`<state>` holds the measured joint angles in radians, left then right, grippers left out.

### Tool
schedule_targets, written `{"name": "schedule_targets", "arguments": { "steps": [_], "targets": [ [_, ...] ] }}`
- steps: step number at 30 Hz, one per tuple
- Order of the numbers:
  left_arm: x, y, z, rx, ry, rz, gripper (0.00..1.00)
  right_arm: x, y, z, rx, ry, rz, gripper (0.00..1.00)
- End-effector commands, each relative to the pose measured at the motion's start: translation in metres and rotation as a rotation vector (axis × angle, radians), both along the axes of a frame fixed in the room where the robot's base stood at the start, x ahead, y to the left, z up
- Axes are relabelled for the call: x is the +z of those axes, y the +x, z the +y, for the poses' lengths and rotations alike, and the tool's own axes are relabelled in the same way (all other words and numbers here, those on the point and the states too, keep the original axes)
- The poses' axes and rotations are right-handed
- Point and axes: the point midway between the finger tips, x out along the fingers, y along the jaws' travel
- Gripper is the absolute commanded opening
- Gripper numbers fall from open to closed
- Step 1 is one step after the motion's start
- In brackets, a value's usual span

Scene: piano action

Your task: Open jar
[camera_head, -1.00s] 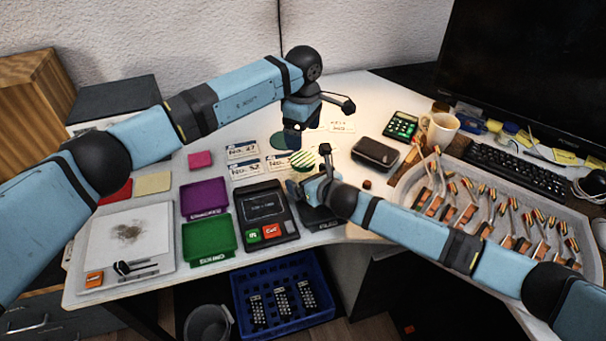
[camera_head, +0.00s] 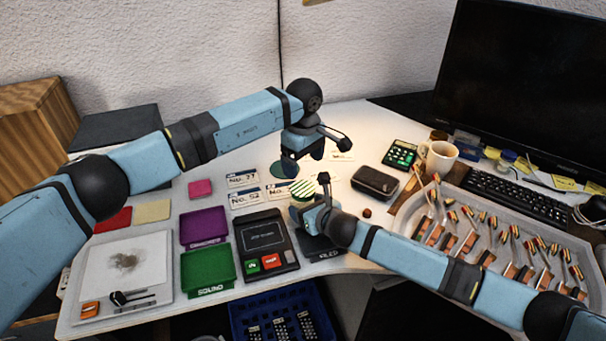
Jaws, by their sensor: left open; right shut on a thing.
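The jar (camera_head: 301,199) has a lid with green and white stripes (camera_head: 303,187) and stands near the middle of the desk. My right gripper (camera_head: 304,214) is shut on the jar from its front right side, low down below the lid; its fingers partly hide the jar's body. My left gripper (camera_head: 290,172) is open and empty, pointing down just behind and left of the lid, apart from it. The lid sits on the jar.
A dark device (camera_head: 265,238) with buttons and purple (camera_head: 204,226) and green (camera_head: 208,266) trays lie left. A black case (camera_head: 375,182) and a large tray of parts (camera_head: 408,208) are on the right.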

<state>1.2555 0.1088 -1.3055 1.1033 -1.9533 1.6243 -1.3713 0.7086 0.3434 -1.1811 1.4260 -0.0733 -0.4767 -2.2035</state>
Motion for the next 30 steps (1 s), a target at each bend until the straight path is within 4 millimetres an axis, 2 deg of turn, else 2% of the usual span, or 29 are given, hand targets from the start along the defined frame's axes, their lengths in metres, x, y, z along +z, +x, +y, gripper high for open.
{"name": "schedule_targets", "arguments": {
  "steps": [6, 10, 14, 24, 30],
  "targets": [
    [0.001, 0.001, 0.001, -0.347, 0.002, -0.002, 0.85, 0.000, 0.000, 0.000, 0.000, 0.000, 0.000, 0.07],
    [0.000, 0.001, 0.001, -0.471, 0.002, -0.001, 0.85, 0.000, 0.000, 0.000, 0.000, 0.000, 0.000, 0.07],
    [-0.007, 0.000, 0.001, -0.515, 0.000, 0.001, 0.85, 0.000, 0.000, 0.000, 0.000, 0.000, 0.000, 0.07],
    [-0.057, 0.000, 0.001, -0.515, 0.000, 0.002, 0.85, 0.000, 0.000, 0.000, 0.000, 0.000, 0.000, 0.07],
    [-0.076, 0.000, 0.001, -0.515, 0.000, 0.001, 0.85, 0.000, 0.000, 0.000, 0.000, 0.000, 0.000, 0.07]
  ]
}}
